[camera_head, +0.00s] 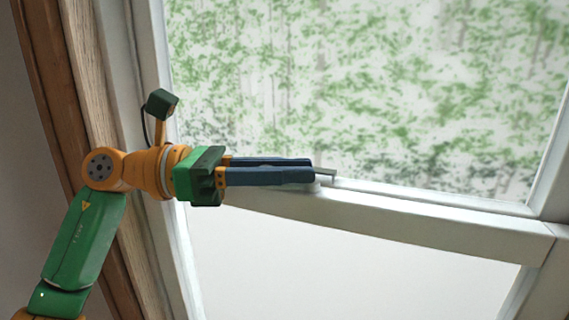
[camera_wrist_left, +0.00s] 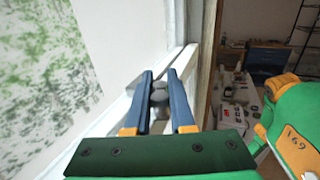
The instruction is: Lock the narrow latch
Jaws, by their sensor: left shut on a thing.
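The narrow latch (camera_head: 326,173) is a small grey metal piece on the white horizontal window rail (camera_head: 400,213). In the head view only its end shows, just past my fingertips. My left gripper (camera_head: 312,171) comes in from the left along the rail, with its dark blue fingers shut on the latch. In the left wrist view, the latch (camera_wrist_left: 160,97) sits between the two blue fingers of my left gripper (camera_wrist_left: 160,76). The fingers hide part of the latch in the head view, so its exact angle is hard to tell. My right gripper is not in view.
Above the rail is a pane (camera_head: 370,80) with a green leafy pattern; below it is a plain pale pane (camera_head: 340,265). A wooden frame edge (camera_head: 85,75) stands at the left. The wrist view shows a cluttered room (camera_wrist_left: 240,90) beyond the frame.

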